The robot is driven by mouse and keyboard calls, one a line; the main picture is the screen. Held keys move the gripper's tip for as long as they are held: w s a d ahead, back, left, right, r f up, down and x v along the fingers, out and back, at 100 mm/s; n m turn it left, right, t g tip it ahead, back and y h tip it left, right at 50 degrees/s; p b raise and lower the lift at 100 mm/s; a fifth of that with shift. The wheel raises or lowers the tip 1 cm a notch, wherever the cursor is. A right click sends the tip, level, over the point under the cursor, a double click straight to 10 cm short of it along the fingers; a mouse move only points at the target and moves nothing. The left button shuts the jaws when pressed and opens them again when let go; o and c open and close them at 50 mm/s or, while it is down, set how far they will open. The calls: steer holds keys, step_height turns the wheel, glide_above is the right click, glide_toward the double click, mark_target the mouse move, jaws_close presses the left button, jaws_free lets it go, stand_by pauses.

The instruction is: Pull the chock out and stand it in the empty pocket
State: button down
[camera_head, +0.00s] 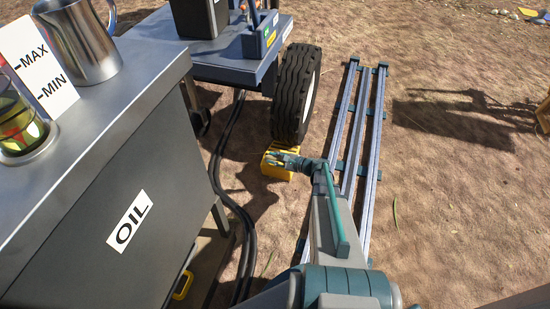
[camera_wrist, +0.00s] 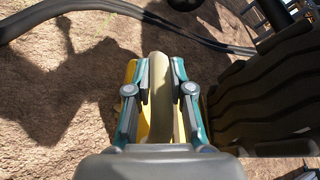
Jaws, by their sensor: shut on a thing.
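The yellow chock (camera_head: 276,170) sits on the dirt in front of the black tyre (camera_head: 297,93) in the head view. It looks very close to the tyre; I cannot tell whether they touch. My gripper (camera_head: 278,158) reaches it from the right. In the wrist view my gripper (camera_wrist: 160,85) is shut on the chock's raised handle (camera_wrist: 157,110), one finger on each side. Yellow parts of the chock show beside and between the fingers, and the tread stands close at the right. The empty pocket is not identifiable in either view.
A blue-grey trailer (camera_head: 230,62) with boxes stands on the wheel. Dark hoses (camera_head: 222,180) run along the ground left of the chock. A metal OIL cabinet (camera_head: 130,190) fills the left side. Long rails (camera_head: 372,130) lie right of the tyre, with open dirt beyond.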

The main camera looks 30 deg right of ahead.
steer(key=shift+s+a+f, duration=0.2)
steer(key=shift+s+a, duration=0.25)
steer(key=shift+s+a+f, duration=0.15)
steer(key=shift+s+a, duration=0.25)
steer(key=shift+s, duration=0.05)
steer(key=c, duration=1)
jaws_free()
steer(key=shift+w, duration=0.1)
steer(key=shift+o, duration=0.2)
steer(key=shift+d, duration=0.1)
steer(key=shift+r, duration=0.15)
steer(key=v, duration=1.2)
steer(key=shift+d, duration=0.1)
